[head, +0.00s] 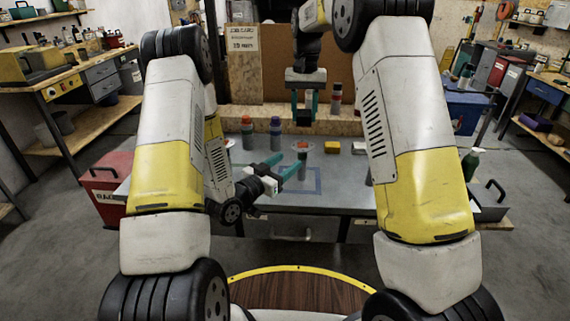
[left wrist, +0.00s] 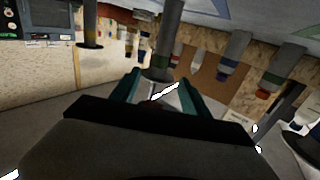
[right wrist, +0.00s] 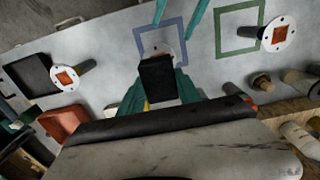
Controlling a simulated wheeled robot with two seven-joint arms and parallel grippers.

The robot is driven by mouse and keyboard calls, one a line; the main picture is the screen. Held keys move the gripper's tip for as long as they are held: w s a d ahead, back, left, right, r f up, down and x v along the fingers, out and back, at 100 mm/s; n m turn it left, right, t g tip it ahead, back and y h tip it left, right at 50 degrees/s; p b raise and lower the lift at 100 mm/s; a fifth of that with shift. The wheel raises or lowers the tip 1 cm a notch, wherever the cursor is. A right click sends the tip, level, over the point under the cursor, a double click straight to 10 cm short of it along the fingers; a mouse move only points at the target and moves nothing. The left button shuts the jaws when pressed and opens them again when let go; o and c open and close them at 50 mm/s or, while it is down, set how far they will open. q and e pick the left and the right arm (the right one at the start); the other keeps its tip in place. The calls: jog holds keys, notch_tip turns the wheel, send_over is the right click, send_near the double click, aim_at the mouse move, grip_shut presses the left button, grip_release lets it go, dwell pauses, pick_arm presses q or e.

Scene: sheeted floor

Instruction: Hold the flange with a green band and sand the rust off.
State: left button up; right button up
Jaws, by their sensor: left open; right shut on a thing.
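The flange with the green band (head: 302,160) stands on the grey table, its disc with an orange-brown rust patch uppermost. My left gripper (head: 287,167) is open, its teal fingers reaching the stem from the left. In the left wrist view the green-banded stem (left wrist: 163,50) lies between the open fingers; contact cannot be told. My right gripper (head: 305,104) is shut on a black sanding block (right wrist: 157,80), held above the table and apart from the flange. In the right wrist view the block partly hides the flange's disc (right wrist: 163,50).
Two other rust-patched flanges (right wrist: 68,78) (right wrist: 278,35) stand to either side. A blue square outline (head: 314,190) marks the table around the green-banded flange.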

aim_at(308, 147)
pick_arm(q)
jog(key=x, duration=1.1)
jog(key=shift+w+d, duration=0.25)
jog(key=shift+w, duration=0.1)
jog(key=shift+c, duration=0.2)
grip_shut()
